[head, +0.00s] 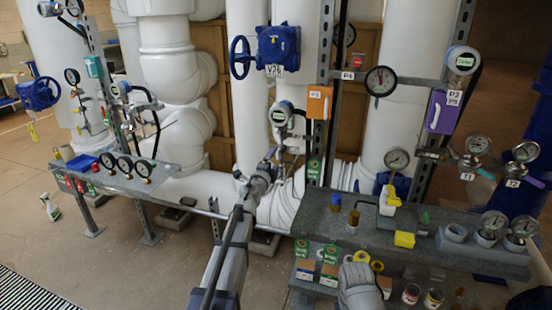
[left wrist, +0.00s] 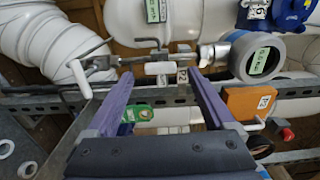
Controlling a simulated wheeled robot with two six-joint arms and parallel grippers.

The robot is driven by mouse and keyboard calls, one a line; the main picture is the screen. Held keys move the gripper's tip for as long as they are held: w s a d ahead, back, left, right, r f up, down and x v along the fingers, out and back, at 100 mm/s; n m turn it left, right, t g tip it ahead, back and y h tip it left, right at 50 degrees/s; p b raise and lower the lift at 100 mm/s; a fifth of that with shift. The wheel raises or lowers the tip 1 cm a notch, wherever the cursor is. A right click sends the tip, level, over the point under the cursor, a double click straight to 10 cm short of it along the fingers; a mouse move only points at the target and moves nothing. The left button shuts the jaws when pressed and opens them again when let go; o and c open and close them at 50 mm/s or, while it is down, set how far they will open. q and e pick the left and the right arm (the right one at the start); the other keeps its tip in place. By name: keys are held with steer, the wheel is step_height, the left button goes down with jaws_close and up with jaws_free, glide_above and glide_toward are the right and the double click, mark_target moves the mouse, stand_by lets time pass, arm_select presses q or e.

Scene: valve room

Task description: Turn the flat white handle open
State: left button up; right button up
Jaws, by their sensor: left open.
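My left gripper (head: 270,156) reaches up to the pipework below the round transmitter (head: 282,112). In the left wrist view its two purple fingers (left wrist: 157,80) are apart and empty. A small flat white handle (left wrist: 158,68) lies between and just beyond the fingertips, on a thin metal line; I see no contact. Another white piece (left wrist: 80,76) sits on a bent rod to the left. In the head view the gripper and pipes hide the handle. A grey part at the bottom, seemingly my right gripper (head: 360,285), shows no clear fingers.
A grey bench (head: 340,225) holds bottles and yellow blocks.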

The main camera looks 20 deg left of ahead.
arm_select(q)
steer(key=s, duration=0.4)
steer(key=shift+s+a, duration=0.1)
steer(key=shift+s, duration=0.15)
steer(key=s+d+f+n+g+p, duration=0.2)
steer(key=s+d+f+n+g, duration=0.2)
steer(key=s, duration=0.8)
steer(key=s+d+f+n+g+y+p, duration=0.1)
steer(key=s+d+f+n+g, duration=0.4)
steer(key=s, duration=0.8)
steer(key=s+d+f+n+g+p, duration=0.3)
steer(key=s+d+f+n+g, duration=0.2)
steer(key=s+d, duration=0.7)
steer(key=s+f+g, duration=0.1)
steer(key=f+g, duration=0.1)
steer(key=g, duration=0.2)
steer(key=shift+s+y, duration=0.15)
steer(key=shift+y, duration=0.25)
